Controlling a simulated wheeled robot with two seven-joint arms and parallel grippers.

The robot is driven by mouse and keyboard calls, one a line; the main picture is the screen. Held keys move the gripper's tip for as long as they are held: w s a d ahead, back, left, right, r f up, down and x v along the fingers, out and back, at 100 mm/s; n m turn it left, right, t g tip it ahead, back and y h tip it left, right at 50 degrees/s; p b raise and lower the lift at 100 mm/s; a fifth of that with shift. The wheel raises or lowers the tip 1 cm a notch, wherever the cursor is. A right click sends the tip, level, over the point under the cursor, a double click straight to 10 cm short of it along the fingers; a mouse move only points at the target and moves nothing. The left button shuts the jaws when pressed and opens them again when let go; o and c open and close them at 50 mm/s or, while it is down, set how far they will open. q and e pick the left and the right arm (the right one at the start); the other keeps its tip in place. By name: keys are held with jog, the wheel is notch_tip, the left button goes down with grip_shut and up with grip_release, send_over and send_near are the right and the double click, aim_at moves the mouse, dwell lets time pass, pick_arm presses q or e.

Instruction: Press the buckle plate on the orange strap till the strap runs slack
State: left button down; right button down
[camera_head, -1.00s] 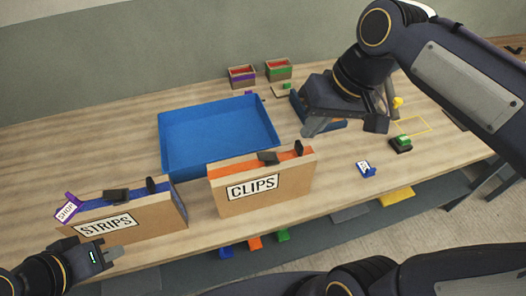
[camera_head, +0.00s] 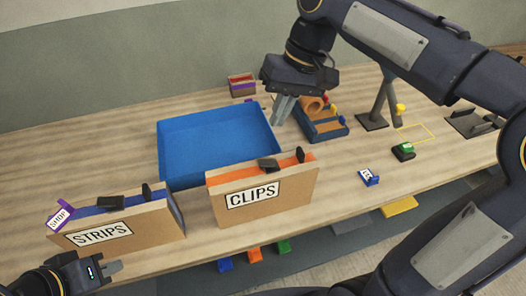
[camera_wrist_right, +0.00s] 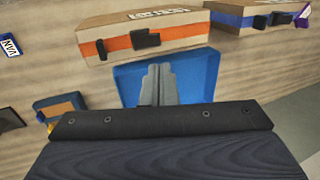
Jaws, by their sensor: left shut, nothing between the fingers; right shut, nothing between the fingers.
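The cardboard box labelled CLIPS (camera_head: 240,205) stands on the table with an orange strap (camera_head: 290,160) along its top. A dark buckle piece (camera_head: 268,163) and a smaller dark upright piece (camera_head: 300,154) sit on the strap. In the right wrist view the orange strap (camera_wrist_right: 185,35) lies flat against the box, with the buckle (camera_wrist_right: 147,39) on it. My right gripper (camera_head: 282,113) is shut and empty, above the table behind the CLIPS box, apart from the strap. Its fingers also show in the right wrist view (camera_wrist_right: 158,85). My left gripper (camera_head: 114,267) is shut, in front of the STRIPS box.
The STRIPS box (camera_head: 150,228) with a blue strap stands at the left, a purple SHOP tag (camera_head: 60,214) at its corner. A blue tray (camera_head: 200,165) lies behind the boxes.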

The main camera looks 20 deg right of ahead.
aim_at(262, 162)
jog(key=x, duration=1)
jog(key=shift+a+f, duration=0.1)
jog(key=shift+f, duration=0.3)
jog(key=shift+a+f, duration=0.25)
jog(key=shift+f, duration=0.15)
jog(key=shift+w+d+r+p, duration=0.1)
jog(key=shift+d+r+p, duration=0.3)
jog(key=shift+d, duration=0.35)
